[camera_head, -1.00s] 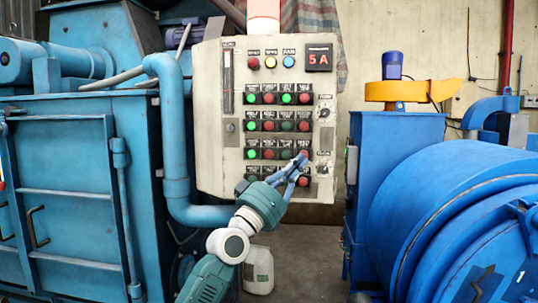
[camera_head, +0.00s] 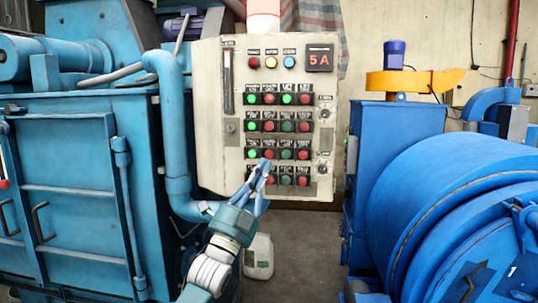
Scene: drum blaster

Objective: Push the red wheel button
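A beige control panel (camera_head: 212,120) stands upright in the middle, with rows of red and green push buttons. Red buttons sit in its second and fourth columns, such as the red button at the right of the third row (camera_head: 303,154) and the one at the right of the bottom row (camera_head: 303,180). Their labels are too small to read, so I cannot tell which is the wheel button. My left gripper (camera_head: 266,164) looks shut and empty. Its fingertips are in front of the second column, between the two lowest rows, partly hiding buttons there. Contact cannot be told. My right gripper is not in view.
A blue pipe (camera_head: 174,120) and blue machine (camera_head: 80,130) stand at the left, a blue drum (camera_head: 450,210) at the right. A white canister (camera_head: 259,257) stands on the floor below.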

